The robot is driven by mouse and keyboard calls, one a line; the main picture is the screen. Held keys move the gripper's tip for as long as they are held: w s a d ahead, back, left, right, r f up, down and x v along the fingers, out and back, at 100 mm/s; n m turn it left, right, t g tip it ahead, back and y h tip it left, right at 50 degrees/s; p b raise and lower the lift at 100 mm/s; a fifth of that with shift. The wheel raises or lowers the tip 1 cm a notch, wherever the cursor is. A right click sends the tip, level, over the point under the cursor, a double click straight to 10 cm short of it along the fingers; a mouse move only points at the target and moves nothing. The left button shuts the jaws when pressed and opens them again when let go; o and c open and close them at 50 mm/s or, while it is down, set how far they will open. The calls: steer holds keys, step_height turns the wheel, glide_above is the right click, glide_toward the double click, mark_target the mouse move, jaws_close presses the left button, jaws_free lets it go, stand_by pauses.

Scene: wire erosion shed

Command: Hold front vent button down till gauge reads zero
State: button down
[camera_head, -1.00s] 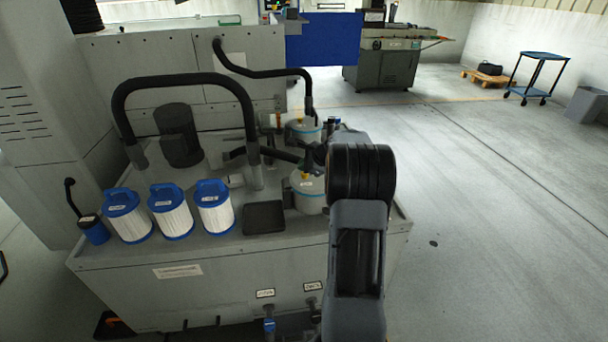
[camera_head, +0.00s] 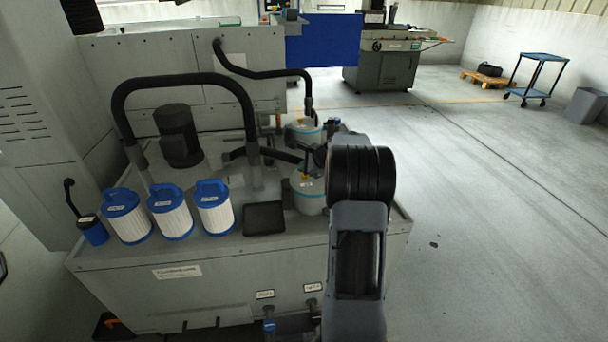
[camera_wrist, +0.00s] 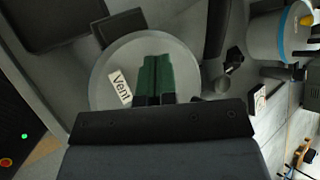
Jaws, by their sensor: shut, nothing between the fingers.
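The front canister (camera_head: 309,202) is a pale pot with a teal band near its top. In the wrist view its round lid (camera_wrist: 108,75) carries a white "Vent" label (camera_wrist: 120,88). My gripper (camera_wrist: 155,62) is shut and empty, its green fingers pointing down over the lid's middle. The front vent button is hidden behind the fingers, so I cannot tell whether it is pressed. The rear canister (camera_head: 302,137) stands behind; its yellow button (camera_wrist: 306,20) shows in the wrist view. I cannot make out a gauge reading.
A black tray (camera_head: 264,218) lies left of the front canister, and white-and-blue filters (camera_head: 214,212) stand farther left. A black hose (camera_head: 185,80) arches over the tank top. A dark pipe (camera_wrist: 217,35) rises close beside the lid. Open floor lies to the right.

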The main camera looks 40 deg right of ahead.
steer(key=shift+s+f, duration=0.1)
steer(key=shift+f, duration=0.45)
steer(key=shift+s+f+b, duration=0.1)
steer(key=shift+b, duration=0.2)
stand_by(2.0)
steer(key=shift+d+r+p, duration=0.25)
steer(key=shift+r+p, duration=0.7)
steer(key=shift+r, duration=0.15)
steer(key=shift+a+r, duration=0.1)
steer(key=shift+w+a+r, duration=0.1)
steer(key=shift+w, duration=0.1)
step_height(320, 180, up, 5)
steer(key=p, duration=0.4)
